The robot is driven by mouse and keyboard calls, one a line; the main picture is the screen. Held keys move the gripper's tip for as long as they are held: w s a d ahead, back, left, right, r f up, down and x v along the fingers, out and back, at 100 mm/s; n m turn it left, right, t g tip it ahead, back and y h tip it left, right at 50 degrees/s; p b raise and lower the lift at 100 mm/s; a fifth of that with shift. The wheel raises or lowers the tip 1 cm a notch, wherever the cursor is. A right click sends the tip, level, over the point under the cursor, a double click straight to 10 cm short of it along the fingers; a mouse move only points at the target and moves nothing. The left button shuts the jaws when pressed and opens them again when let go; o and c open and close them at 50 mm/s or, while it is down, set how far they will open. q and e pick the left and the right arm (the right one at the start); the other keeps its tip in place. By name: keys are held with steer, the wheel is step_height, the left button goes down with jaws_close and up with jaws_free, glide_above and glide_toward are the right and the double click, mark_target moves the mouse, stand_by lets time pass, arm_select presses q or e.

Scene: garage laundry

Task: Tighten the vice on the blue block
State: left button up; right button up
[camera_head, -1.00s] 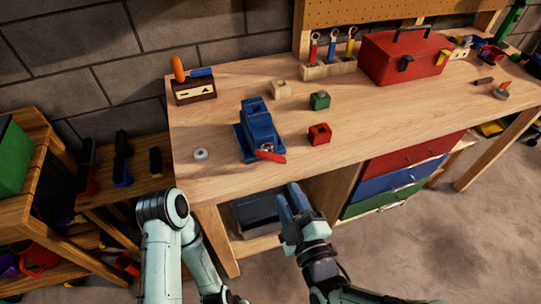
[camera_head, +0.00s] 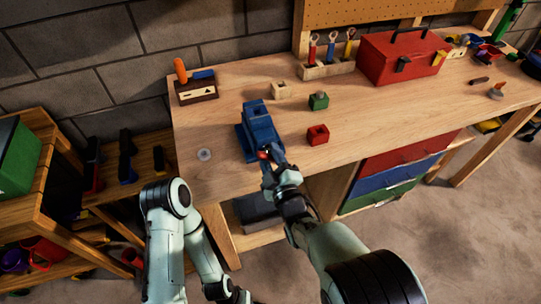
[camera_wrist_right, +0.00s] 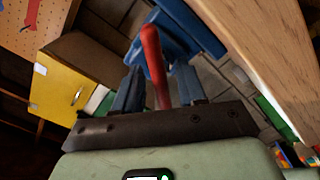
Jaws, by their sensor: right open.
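The blue vice (camera_head: 262,128) stands near the front edge of the wooden workbench. I cannot clearly tell the blue block apart from the blue vice body. The vice's red handle (camera_head: 263,155) faces the front and is partly hidden by my right gripper (camera_head: 268,170). In the right wrist view, the red handle (camera_wrist_right: 154,62) runs between the two fingers of my right gripper (camera_wrist_right: 158,88). The fingers are open, with a gap on each side of the handle. My left arm hangs at the lower left; its gripper is not visible.
A red block (camera_head: 318,135) and a green block (camera_head: 318,101) stand right of the vice. A round grey piece (camera_head: 204,155) lies to its left. A red toolbox (camera_head: 402,58) is at the back right. Drawers (camera_head: 385,184) are below the bench.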

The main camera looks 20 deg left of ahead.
jaws_close()
steer(key=shift+w+f+m+b, duration=0.1)
steer(key=shift+f+m+b, duration=0.1)
steer(key=shift+m+b, duration=0.75)
steer(key=shift+r+b, duration=0.1)
steer(key=shift+b, duration=0.6)
jaws_free()
steer(key=shift+r, duration=0.1)
